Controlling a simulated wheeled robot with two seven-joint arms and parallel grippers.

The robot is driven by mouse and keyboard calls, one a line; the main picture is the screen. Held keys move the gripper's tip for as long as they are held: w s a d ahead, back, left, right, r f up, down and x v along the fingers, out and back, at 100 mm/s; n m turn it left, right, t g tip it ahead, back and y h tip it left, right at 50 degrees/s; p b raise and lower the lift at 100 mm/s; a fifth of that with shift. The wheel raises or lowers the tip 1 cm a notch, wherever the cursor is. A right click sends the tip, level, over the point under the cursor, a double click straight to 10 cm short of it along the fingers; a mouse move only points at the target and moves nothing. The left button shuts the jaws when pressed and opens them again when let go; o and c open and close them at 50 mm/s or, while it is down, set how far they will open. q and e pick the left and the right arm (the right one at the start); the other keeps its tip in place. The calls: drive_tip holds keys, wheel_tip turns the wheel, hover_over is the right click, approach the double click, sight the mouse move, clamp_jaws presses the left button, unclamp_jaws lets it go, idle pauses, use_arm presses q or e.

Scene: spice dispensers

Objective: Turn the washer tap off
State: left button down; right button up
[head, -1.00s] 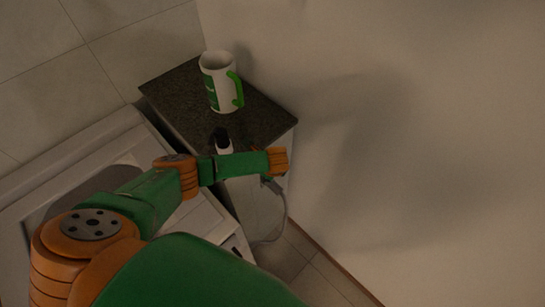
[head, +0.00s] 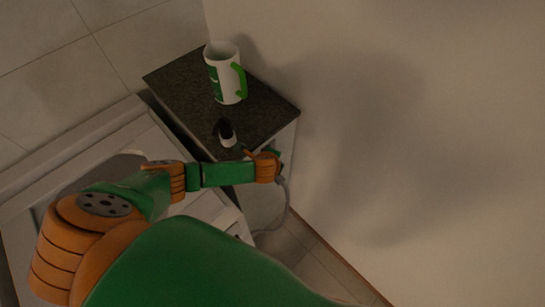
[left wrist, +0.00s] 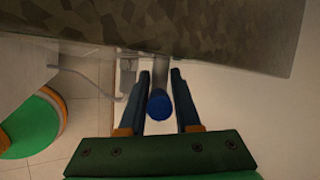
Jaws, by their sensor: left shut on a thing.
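The tap's blue round knob (left wrist: 159,104) shows in the left wrist view, on a grey pipe under the edge of a dark speckled top. My left gripper (left wrist: 160,76) has one finger on each side of the knob and is shut on it. In the head view my left arm reaches in from the lower left, and its wrist (head: 266,167) is beside the right part of the cabinet; the fingers and the tap are hidden there. My right gripper is not in view.
A cabinet with a dark speckled top (head: 180,88) stands in the corner. On it are a white mug (head: 228,80) with a green handle and a small bottle (head: 227,133). A white washer (head: 85,160) is at left, and a grey hose (head: 287,200) hangs beside the cabinet.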

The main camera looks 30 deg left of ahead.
use_arm(q)
drive_tip(key=c, duration=0.8)
unclamp_jaws()
drive_tip(key=shift+s+f, duration=0.35)
drive_tip(key=shift+o, duration=0.2)
drive_tip(key=shift+a+r, duration=0.1)
drive_tip(key=shift+w+r, duration=0.1)
drive_tip(key=shift+r, duration=0.35)
drive_tip(key=p+v, duration=0.1)
drive_tip(key=v, duration=0.5)
drive_tip(key=shift+s, duration=0.3)
drive_tip(key=shift+r, duration=0.1)
